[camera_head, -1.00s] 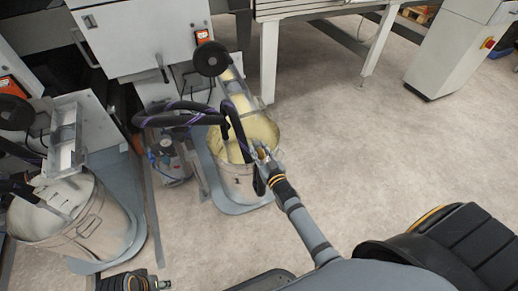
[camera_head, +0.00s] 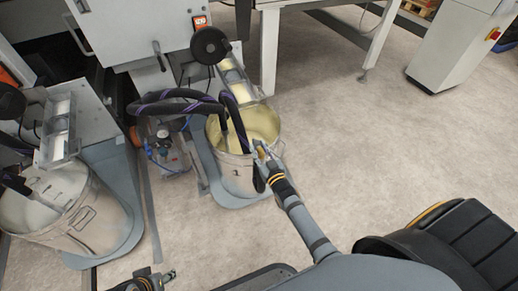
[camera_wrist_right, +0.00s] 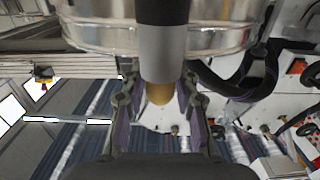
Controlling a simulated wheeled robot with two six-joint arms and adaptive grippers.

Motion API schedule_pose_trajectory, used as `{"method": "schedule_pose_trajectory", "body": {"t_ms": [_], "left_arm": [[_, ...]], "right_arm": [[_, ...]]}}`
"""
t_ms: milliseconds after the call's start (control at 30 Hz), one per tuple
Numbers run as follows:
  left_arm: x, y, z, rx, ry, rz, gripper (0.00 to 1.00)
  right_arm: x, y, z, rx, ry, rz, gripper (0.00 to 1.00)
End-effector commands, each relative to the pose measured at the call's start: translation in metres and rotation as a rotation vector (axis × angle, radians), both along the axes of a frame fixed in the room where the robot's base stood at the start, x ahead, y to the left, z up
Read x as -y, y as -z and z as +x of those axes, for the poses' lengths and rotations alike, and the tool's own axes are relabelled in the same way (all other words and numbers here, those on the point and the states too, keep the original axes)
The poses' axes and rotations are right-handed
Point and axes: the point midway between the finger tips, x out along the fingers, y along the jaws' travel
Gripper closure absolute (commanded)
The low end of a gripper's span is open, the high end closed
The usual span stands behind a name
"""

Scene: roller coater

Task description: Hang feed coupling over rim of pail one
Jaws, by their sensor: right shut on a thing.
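The feed coupling (camera_wrist_right: 162,52), a black and grey cylinder with a brass-coloured tip, sits between the fingers of my right gripper (camera_wrist_right: 158,98) in the right wrist view. In the head view my right gripper (camera_head: 260,148) is shut on it at the right side of the middle metal pail's (camera_head: 238,178) rim. The coupling is mostly hidden there. I cannot tell whether it hooks over the rim. Another metal pail (camera_head: 85,225) stands at the left; I cannot tell which is pail one. My left gripper (camera_head: 166,277) is at the bottom edge, empty, its jaws too small to judge.
A black hose with purple stripes (camera_head: 178,99) loops from the machine into the middle pail, which holds pale yellow material (camera_head: 262,122). A roller trough (camera_head: 232,72) stands behind it. A white cabinet (camera_head: 452,45) is at the upper right.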

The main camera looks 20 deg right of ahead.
Motion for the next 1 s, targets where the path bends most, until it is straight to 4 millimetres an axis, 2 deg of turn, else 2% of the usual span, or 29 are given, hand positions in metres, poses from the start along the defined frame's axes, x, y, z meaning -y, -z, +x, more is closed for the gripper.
{"method": "schedule_pose_trajectory", "body": {"t_ms": [500,533,700,1000], "left_arm": [[-0.0002,0.004,-0.0002,-0.001,0.0,0.001,0.6],[-0.0002,0.0038,-0.0003,-0.001,0.0,0.001,0.6],[-0.0002,0.0037,-0.0003,-0.002,0.0,0.001,0.6],[0.0,0.0032,0.0002,0.0,0.0,0.0,0.6]], "right_arm": [[0.0,0.0066,0.0004,0.003,0.0,0.0,1.0],[0.0,0.0064,0.0004,0.003,0.0,0.0,0.69],[0.0,0.0065,0.0003,0.002,0.0,0.0,0.46],[0.0,0.0083,-0.0009,-0.002,0.0,0.0,0.43]]}}
